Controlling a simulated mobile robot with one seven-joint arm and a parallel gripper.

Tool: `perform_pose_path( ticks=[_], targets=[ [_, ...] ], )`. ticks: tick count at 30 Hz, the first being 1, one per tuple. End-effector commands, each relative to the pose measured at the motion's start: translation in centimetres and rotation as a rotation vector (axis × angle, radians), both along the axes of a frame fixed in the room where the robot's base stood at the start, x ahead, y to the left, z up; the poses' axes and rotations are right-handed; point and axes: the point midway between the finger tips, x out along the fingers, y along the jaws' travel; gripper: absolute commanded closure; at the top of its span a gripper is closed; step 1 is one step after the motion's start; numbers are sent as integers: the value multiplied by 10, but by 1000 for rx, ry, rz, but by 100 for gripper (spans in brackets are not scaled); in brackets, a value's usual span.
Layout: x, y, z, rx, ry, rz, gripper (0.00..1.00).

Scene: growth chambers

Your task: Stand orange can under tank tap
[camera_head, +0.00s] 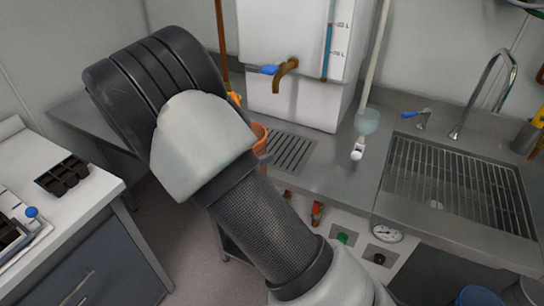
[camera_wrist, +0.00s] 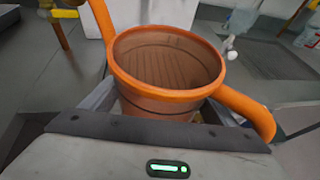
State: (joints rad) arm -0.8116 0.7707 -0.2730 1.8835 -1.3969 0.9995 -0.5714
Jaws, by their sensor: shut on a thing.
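The orange can (camera_head: 260,137) shows only in part in the head view, beyond my arm. In the wrist view the can (camera_wrist: 125,98) is upright, mouth up, with a spout and a handle; its inside looks empty. My gripper (camera_wrist: 157,112) is shut on its body. In the head view the arm hides my gripper. The white tank (camera_head: 285,25) stands at the back of the counter. Its brass tap (camera_head: 285,76) has a blue lever and points down. The can is left of the tap and nearer to me.
A slotted drain grate (camera_head: 287,152) lies in the counter below the tap. A pale pipe with a clear cup (camera_head: 366,122) stands right of the tank. A sink with a wire rack (camera_head: 455,180) is at the right. A white bench (camera_head: 85,200) with a black tray (camera_head: 62,175) is at the left.

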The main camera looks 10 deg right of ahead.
Motion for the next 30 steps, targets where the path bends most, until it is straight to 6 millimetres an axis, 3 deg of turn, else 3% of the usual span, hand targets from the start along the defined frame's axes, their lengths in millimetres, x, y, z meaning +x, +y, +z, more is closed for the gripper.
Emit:
perform_pose_path(
  ticks=[3, 6, 21, 30],
  targets=[
    [16, 18, 0, 5, -2, 20, 49],
    [27, 15, 5, 3, 1, 23, 49],
    [116, -76, 6, 1, 2, 23, 49],
    [139, -97, 5, 3, 3, 25, 49]
  ],
)
